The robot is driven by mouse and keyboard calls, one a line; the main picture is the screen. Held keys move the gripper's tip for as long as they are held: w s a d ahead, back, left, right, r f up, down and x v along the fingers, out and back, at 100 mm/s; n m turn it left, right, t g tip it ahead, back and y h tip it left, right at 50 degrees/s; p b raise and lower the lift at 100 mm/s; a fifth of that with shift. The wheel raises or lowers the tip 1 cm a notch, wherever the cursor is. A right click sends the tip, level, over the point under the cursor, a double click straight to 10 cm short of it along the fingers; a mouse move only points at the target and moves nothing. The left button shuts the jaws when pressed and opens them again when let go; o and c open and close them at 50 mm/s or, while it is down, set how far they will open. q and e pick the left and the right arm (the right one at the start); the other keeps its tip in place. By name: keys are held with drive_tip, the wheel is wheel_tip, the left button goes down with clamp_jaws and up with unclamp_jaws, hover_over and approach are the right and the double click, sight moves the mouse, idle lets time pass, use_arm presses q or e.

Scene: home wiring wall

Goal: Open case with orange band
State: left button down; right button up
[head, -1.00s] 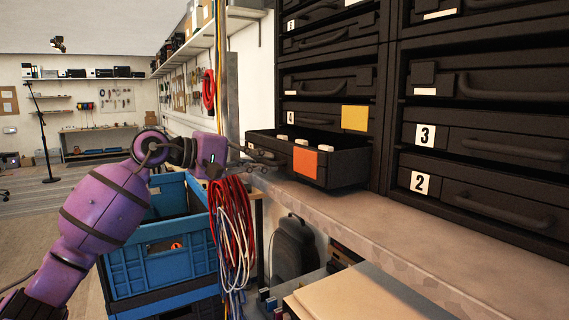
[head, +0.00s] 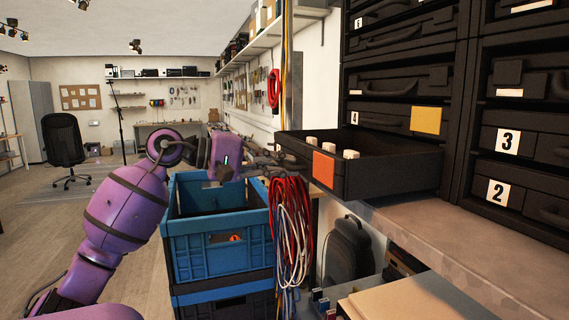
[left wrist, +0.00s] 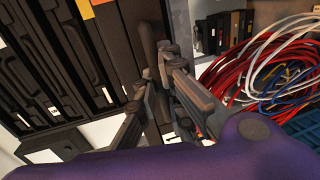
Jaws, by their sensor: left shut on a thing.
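The black case with the orange band (head: 323,169) sticks well out of the dark rack on the bench. Its top is open, with a few pale blocks inside. The orange band also shows at the top of the left wrist view (left wrist: 85,8). My left gripper (head: 278,160) is at the case's left end, shut on its handle. In the left wrist view its fingers (left wrist: 160,85) are on either side of a dark bar, the case handle (left wrist: 147,40). The exact contact is partly hidden. My right gripper is in neither view.
A yellow-marked case (head: 428,120) sits above in the rack. Cases numbered 3 and 2 stand at right. Red and white cables (head: 290,220) hang just below my left gripper. A blue crate (head: 215,245) stands below the arm. Open floor lies at left.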

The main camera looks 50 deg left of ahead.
use_arm(q)
drive_tip(key=c, duration=2.1)
unclamp_jaws()
drive_tip(key=shift+a, duration=0.1)
drive_tip(key=shift+s, duration=0.1)
drive_tip(key=v, duration=1.2)
drive_tip(key=shift+r, duration=0.1)
